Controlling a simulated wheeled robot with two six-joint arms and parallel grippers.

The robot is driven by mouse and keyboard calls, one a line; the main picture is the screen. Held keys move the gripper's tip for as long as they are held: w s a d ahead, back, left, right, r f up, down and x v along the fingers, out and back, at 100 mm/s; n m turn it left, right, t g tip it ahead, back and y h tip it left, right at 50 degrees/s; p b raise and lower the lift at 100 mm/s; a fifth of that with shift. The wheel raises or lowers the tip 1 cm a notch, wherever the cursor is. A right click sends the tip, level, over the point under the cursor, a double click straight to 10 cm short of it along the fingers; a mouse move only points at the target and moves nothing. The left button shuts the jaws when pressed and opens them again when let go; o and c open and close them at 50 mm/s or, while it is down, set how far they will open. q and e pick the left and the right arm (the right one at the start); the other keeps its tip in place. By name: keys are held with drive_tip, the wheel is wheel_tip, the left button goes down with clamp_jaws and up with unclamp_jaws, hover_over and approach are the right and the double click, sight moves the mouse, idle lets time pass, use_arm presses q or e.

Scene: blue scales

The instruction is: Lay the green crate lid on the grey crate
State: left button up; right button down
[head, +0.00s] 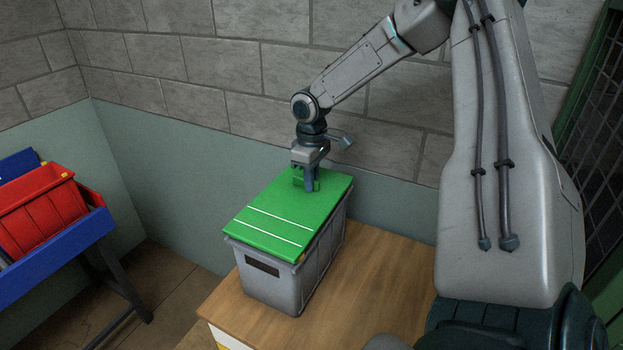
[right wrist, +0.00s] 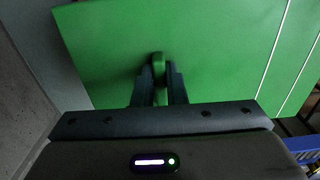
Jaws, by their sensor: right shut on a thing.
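The green crate lid (head: 285,221) is a flat panel with white stripes near its front end. It lies over the top of the grey crate (head: 274,284), roughly in line with it. I cannot tell whether it is fully seated all round. My right gripper (head: 312,187) is above the lid's far end, pointing down. In the right wrist view the gripper (right wrist: 160,85) is shut on the lid's small green handle, with the lid (right wrist: 215,50) filling most of the picture. My left gripper is not in view.
The crate stands on a wooden-topped table (head: 370,285), with bare wood to its right. A grey block wall (head: 200,70) is close behind. A red bin (head: 38,212) sits on a blue stand (head: 60,262) at the left, across a floor gap.

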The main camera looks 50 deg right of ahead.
drive_tip(key=shift+f, duration=0.15)
idle(0.5)
drive_tip(key=c, duration=1.4)
unclamp_jaws()
drive_tip(key=shift+r+p, duration=2.6)
drive_tip(key=shift+r, duration=1.45)
